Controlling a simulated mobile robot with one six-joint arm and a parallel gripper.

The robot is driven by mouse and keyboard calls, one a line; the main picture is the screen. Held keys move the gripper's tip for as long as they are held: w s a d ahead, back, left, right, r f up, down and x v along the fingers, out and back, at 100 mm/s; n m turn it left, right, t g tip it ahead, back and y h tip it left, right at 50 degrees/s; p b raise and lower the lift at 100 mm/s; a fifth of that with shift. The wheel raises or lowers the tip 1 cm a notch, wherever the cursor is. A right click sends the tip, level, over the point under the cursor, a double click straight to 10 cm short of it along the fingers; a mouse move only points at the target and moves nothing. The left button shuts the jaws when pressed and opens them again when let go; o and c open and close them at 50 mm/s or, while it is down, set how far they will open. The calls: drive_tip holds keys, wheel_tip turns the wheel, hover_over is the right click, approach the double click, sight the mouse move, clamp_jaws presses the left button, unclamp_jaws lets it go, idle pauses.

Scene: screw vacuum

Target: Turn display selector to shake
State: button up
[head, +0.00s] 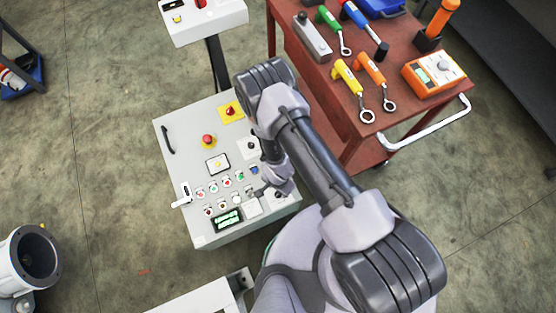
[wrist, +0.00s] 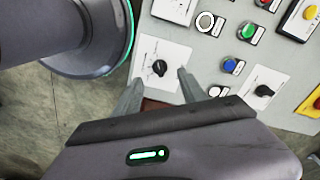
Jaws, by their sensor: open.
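The light grey control box (head: 180,135) stands in the middle of the head view, its panel covered with buttons and switches. In the wrist view, a black rotary selector (wrist: 160,68) sits on a white plate with markings too small to read. A second black selector (wrist: 263,90) is on another white plate to its right. I cannot tell from the labels which one is the display selector. My gripper (wrist: 159,79) is open and empty, its two fingers on either side of the first selector in the picture; contact cannot be told. In the head view, my gripper (head: 262,191) is over the panel's lower right part.
The panel also has a lit green display (head: 228,220), a red emergency button (head: 208,140) and several coloured buttons near the selectors. A red tool cart (head: 320,85) with wrenches stands close on the right. Open floor (head: 95,130) lies to the left.

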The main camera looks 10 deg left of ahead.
sight(278, 193)
wheel_tip(278, 193, up, 12)
drive_tip(key=p, duration=0.3)
drive_tip(key=shift+r, duration=0.2)
